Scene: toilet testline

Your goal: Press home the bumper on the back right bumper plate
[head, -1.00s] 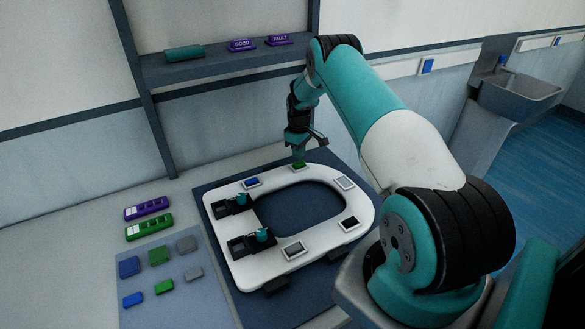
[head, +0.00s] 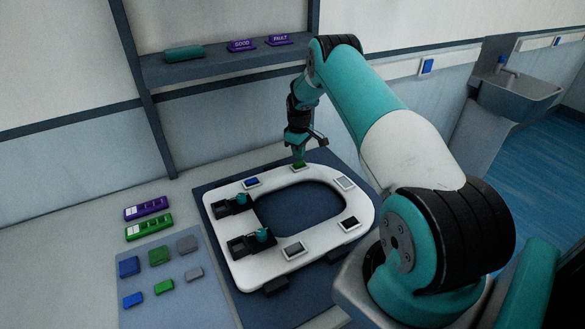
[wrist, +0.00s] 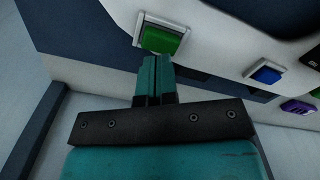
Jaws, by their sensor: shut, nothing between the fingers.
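The white D-shaped seat ring (head: 228,267) lies flat on a dark blue mat. A green bumper (head: 299,167) sits in a pale-framed plate on the ring's far edge; it also shows in the wrist view (wrist: 160,40), with the plate's frame (wrist: 140,27) around it. My gripper (head: 299,161) points down at this bumper with its fingers together and empty. In the wrist view the fingertips (wrist: 154,58) are at the bumper's near edge; I cannot tell whether they touch it. A blue bumper (head: 252,183) sits in another plate to the left.
Bare plates (head: 345,183) (head: 350,223) (head: 294,249) are on the ring's right and near parts. Black hinge blocks with teal pegs (head: 262,235) stand on its left. Loose blue, green and grey bumpers lie on a pale mat (head: 190,315). A shelf (head: 215,64) is behind.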

